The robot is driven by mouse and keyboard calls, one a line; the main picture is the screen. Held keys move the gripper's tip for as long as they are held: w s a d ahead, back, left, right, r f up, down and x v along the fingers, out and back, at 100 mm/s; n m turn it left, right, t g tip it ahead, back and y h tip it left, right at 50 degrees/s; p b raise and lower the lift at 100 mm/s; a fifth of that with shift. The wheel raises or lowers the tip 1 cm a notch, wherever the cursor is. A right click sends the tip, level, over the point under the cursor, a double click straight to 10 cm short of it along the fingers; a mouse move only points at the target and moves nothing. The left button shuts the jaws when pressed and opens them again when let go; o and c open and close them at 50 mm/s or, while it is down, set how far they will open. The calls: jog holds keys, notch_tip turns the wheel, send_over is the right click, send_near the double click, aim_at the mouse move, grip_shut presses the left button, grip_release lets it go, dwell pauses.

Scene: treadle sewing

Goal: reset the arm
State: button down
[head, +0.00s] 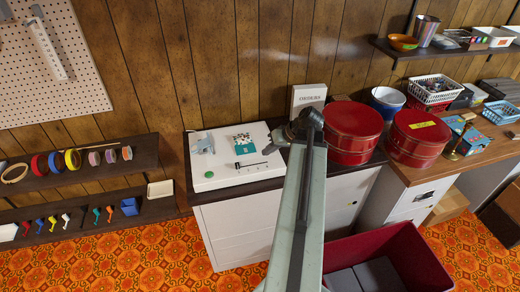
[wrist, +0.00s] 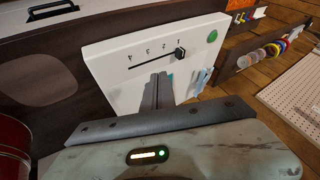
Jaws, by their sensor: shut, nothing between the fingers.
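My arm (head: 304,210) reaches up from the bottom of the head view toward the cabinet top. My gripper's fingers are hard to make out there, around the dark end of the arm. In the wrist view my gripper (wrist: 160,77) is shut and empty, its fingers pointing at the white panel (wrist: 110,62). That panel also shows in the head view (head: 215,181). It carries a black slider knob (wrist: 180,53) on a numbered track, a green button (wrist: 212,36) and a light blue piece (wrist: 199,81). A teal patterned square (head: 243,142) lies on the panel in the head view.
Two red round tins (head: 352,132) (head: 419,138) and a white box (head: 308,97) stand right of the panel. A red bin (head: 418,252) sits on the floor at the lower right. Shelves with tape rolls (head: 73,160) hang at the left. Patterned floor (head: 140,262) is clear at lower left.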

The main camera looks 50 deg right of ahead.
jog(key=shift+s, duration=0.1)
jog(key=w+a+n+g+y, duration=0.1)
jog(key=w+a+n, duration=0.2)
jog(key=w+a, duration=0.6)
jog(key=w+a+n+g+y, duration=0.15)
jog(key=w+a, duration=0.35)
jog(key=a, duration=0.8)
jog(key=s+a+f+g+h, duration=0.2)
jog(key=a, duration=0.8)
jog(key=s+a+f+g+h, duration=0.2)
jog(key=a+h, duration=0.1)
jog(key=a, duration=0.8)
jog(key=shift+a+f+n, duration=0.2)
jog(key=shift+f+n, duration=0.1)
jog(key=shift+n, duration=0.05)
